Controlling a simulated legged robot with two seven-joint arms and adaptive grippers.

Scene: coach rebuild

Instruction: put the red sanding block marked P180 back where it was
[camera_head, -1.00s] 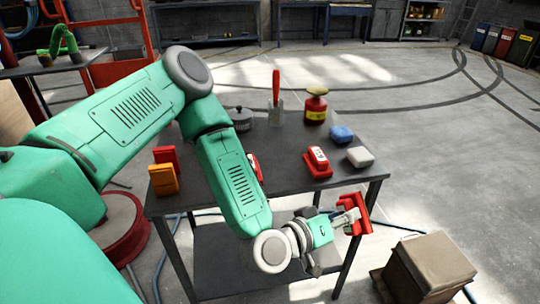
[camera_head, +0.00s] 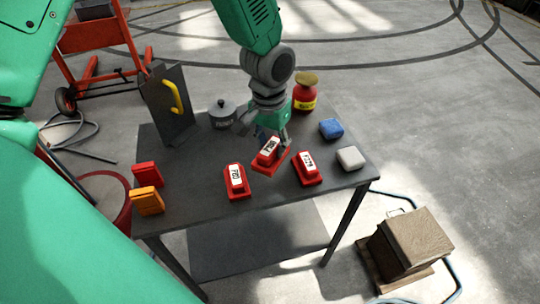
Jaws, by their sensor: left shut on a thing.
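My left gripper (camera_head: 274,138) comes down from the top over the dark table (camera_head: 205,160) and is shut on a red sanding block (camera_head: 267,161) with a white label. The held block is between two similar red blocks, low over the tabletop or on it; I cannot tell if it touches. One red block (camera_head: 237,181) lies to its left and another red block (camera_head: 308,170) to its right, both with white labels and apart from it. The label print is too small to read surely. My right gripper is not in view.
A red block (camera_head: 146,174) and an orange block (camera_head: 147,201) stand at the left edge. A yellow-handled grey board (camera_head: 168,105), a lidded pot (camera_head: 222,113) and a red-yellow can (camera_head: 304,93) stand behind. Blue (camera_head: 331,129) and white (camera_head: 350,158) blocks lie right. The front strip is clear.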

